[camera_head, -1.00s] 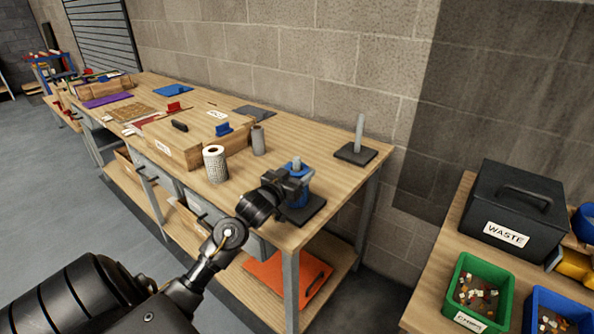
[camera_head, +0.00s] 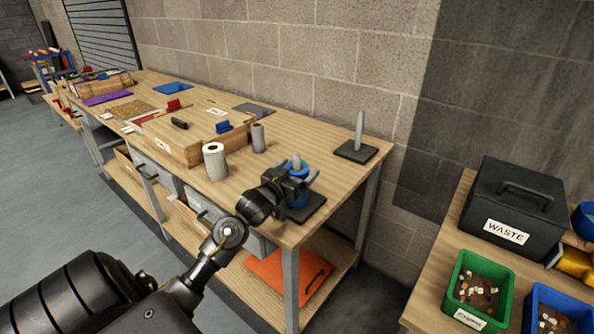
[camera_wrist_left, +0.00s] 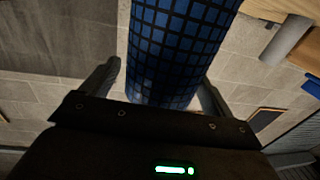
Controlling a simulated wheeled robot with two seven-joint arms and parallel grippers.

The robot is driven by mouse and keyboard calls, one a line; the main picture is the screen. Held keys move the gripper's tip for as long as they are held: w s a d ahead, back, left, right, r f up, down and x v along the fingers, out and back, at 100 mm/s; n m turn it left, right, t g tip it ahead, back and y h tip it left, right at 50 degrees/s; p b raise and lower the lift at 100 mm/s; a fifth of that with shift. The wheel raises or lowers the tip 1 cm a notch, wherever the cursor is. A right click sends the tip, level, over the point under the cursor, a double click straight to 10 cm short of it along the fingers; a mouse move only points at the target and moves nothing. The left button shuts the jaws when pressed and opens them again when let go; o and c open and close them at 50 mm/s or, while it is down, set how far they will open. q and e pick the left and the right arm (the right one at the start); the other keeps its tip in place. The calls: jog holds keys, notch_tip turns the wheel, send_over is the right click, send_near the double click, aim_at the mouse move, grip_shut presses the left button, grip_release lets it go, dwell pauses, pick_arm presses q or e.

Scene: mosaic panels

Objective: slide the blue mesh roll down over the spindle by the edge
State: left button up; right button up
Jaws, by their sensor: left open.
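The blue mesh roll (camera_head: 298,200) stands upright around the spindle (camera_head: 296,161) by the near edge of the bench, and the grey spindle tip shows above the roll's top. The dark square base (camera_head: 314,208) of that spindle is partly hidden. My left gripper (camera_head: 299,181) is open, with its fingers on either side of the roll. In the left wrist view the blue roll (camera_wrist_left: 180,50) stands between the two spread fingers, with a gap visible beside it. The roll's lower end is partly hidden by my gripper. My right gripper is not in view.
A second spindle (camera_head: 358,135) stands empty at the back right corner. A white mesh roll (camera_head: 215,162) and a grey roll (camera_head: 258,138) stand left of my gripper, near a wooden tray (camera_head: 180,150). The waste box (camera_head: 515,212) and bins are on another bench at right.

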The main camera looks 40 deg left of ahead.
pick_arm(q)
jog(key=s+d+b, duration=0.1)
jog(key=s, duration=0.9)
jog(key=shift+s+d+b, duration=0.15)
jog(key=shift+s+b, duration=0.15)
jog(key=shift+s, duration=0.05)
dwell(0.3)
